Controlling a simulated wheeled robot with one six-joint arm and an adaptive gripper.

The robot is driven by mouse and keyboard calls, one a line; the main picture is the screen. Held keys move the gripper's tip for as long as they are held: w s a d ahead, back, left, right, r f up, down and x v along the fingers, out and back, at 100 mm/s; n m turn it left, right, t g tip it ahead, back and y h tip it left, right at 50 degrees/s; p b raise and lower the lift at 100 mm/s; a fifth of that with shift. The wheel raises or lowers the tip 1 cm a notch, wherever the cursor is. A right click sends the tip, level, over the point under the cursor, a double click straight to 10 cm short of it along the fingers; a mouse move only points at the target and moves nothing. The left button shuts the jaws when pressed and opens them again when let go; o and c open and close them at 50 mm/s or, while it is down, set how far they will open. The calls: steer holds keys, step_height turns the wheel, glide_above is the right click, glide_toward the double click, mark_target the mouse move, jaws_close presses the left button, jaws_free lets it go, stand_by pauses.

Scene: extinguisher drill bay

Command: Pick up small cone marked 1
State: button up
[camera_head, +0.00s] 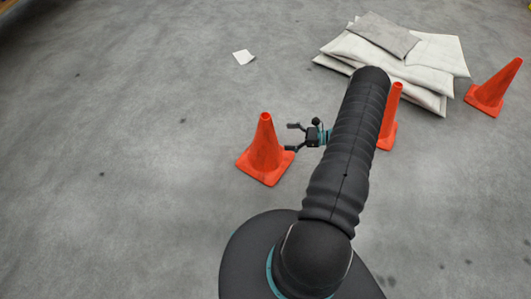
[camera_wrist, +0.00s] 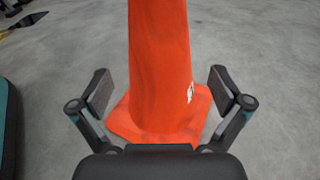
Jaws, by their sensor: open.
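An orange cone (camera_head: 264,148) stands upright on the grey floor, left of my arm in the head view. My gripper (camera_head: 292,138) is open at the cone's right side. In the wrist view the cone (camera_wrist: 160,70) rises between the spread fingers of my gripper (camera_wrist: 160,95), with a gap on each side. A small white mark (camera_wrist: 190,93) shows on the cone's right side, too small to read. The cone's tip is out of the wrist view. I cannot tell which cone bears the 1.
A second orange cone (camera_head: 390,120) stands partly hidden behind my arm. A third cone (camera_head: 493,90) is at the far right. A stack of white and grey sacks (camera_head: 430,75) lies behind. A white sheet (camera_head: 243,57) lies on the floor. The left floor is clear.

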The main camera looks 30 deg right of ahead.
mark_target(266, 140)
steer(key=x, duration=0.9)
steer(key=shift+a+r+p, duration=0.15)
steer(key=shift+p, duration=0.25)
steer(key=c, duration=1.4)
steer(key=shift+r, duration=0.1)
